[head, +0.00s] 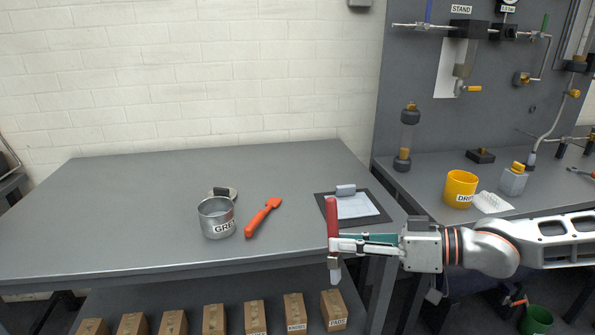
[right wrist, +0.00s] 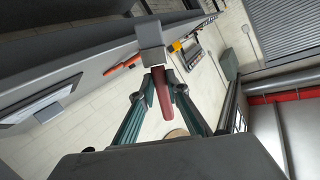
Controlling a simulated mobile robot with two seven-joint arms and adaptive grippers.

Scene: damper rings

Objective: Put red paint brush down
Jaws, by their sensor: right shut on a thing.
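The red paint brush (head: 332,212) is held by my right gripper (head: 335,245) at the table's front right edge. It stands about upright in the head view, red handle up and pale grey head down below the jaws. In the right wrist view the red handle (right wrist: 162,95) lies between the fingers (right wrist: 160,88), with a grey block-like end (right wrist: 150,42) beyond them. The right gripper is shut on the brush. My left gripper is not in view.
The table's left is clear. Boxes (head: 254,315) line a lower shelf. A yellow cup (head: 460,188) stands right.

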